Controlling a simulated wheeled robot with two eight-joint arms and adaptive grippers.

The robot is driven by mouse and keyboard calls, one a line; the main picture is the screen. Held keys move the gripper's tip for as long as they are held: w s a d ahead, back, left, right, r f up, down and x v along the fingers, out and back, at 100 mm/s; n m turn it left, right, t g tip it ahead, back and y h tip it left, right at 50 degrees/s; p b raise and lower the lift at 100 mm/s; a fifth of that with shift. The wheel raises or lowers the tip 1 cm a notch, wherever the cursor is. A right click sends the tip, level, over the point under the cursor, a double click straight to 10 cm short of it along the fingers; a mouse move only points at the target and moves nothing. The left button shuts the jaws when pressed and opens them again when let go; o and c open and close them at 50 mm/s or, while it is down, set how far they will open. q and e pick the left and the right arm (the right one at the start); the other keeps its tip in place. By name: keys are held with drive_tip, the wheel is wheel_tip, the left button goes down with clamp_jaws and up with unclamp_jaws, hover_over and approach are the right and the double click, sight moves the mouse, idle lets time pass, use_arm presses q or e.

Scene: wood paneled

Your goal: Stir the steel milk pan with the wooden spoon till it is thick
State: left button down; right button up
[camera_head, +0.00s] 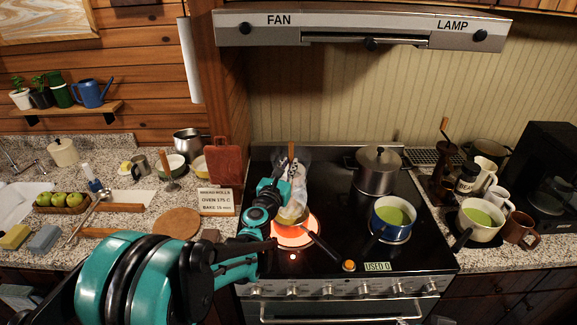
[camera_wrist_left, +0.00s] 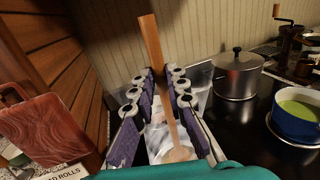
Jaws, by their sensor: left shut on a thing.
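The wooden spoon (camera_wrist_left: 150,45) stands nearly upright between the fingers of my left gripper (camera_wrist_left: 163,85), which is shut on its handle. In the head view the spoon's top (camera_head: 291,151) shows above the left gripper (camera_head: 287,183). The steel milk pan (camera_head: 293,213) is on the glowing front-left burner, its dark handle pointing to the lower right. My gripper and wrist are over the pan and cover part of it. The spoon's lower end (camera_wrist_left: 178,154) shows low in the wrist view; how deep it sits and how thick the contents are, I cannot tell. My right gripper is out of view.
A blue pan (camera_head: 391,216) with green liquid and a lidded steel pot (camera_head: 377,170) stand on the hob to the right. A cream pan (camera_head: 480,221) and mugs are further right. A red board (camera_head: 223,165) and a recipe sign (camera_head: 215,199) stand left of the hob.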

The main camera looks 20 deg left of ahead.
sight(291, 149)
use_arm(q)
drive_tip(key=shift+r, duration=0.1)
wheel_tip(291, 149, up, 5)
drive_tip(key=p, duration=0.4)
